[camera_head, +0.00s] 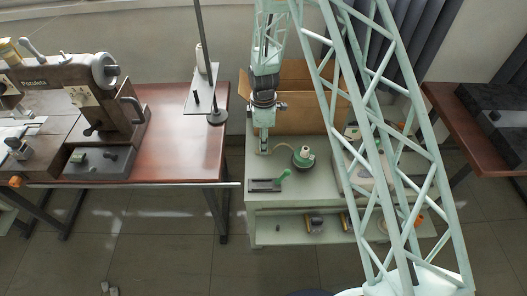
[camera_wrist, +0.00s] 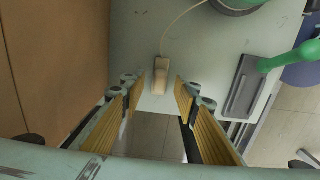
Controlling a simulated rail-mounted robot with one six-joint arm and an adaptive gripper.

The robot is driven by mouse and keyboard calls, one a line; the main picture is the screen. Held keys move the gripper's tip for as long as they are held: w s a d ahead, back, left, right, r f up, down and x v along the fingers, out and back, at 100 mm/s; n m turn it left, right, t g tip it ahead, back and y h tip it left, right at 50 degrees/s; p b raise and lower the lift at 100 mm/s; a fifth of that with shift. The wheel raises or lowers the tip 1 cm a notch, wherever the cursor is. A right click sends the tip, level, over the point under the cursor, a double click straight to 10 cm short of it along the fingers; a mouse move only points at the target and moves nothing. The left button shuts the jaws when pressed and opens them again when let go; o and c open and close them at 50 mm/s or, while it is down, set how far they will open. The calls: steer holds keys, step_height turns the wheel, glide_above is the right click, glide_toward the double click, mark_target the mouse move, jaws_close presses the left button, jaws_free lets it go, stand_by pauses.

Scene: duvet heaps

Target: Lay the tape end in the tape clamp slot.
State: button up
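The tape end, a small tan tab (camera_wrist: 161,76) on a thin pale strand, lies on the pale green bench top in the wrist view. The strand runs to a green and white round roll (camera_head: 303,157), cut off at the top of the wrist view. My gripper (camera_wrist: 160,90) is open, with yellow-padded fingers on either side of the tab and gaps on both sides. In the head view my gripper (camera_head: 264,150) points down over the bench's left part. The tape clamp, a dark grey slotted block (camera_head: 265,185) with a raised green lever (camera_head: 285,175), sits at the front edge; it also shows in the wrist view (camera_wrist: 243,88).
A cardboard box (camera_head: 315,112) stands behind my gripper and walls the left side of the wrist view. The bench (camera_head: 340,196) has a lower shelf with small cylinders. A sewing machine (camera_head: 75,85) stands on a brown table at left. Bench space between roll and clamp is clear.

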steer(key=shift+f, duration=1)
steer(key=c, duration=0.9)
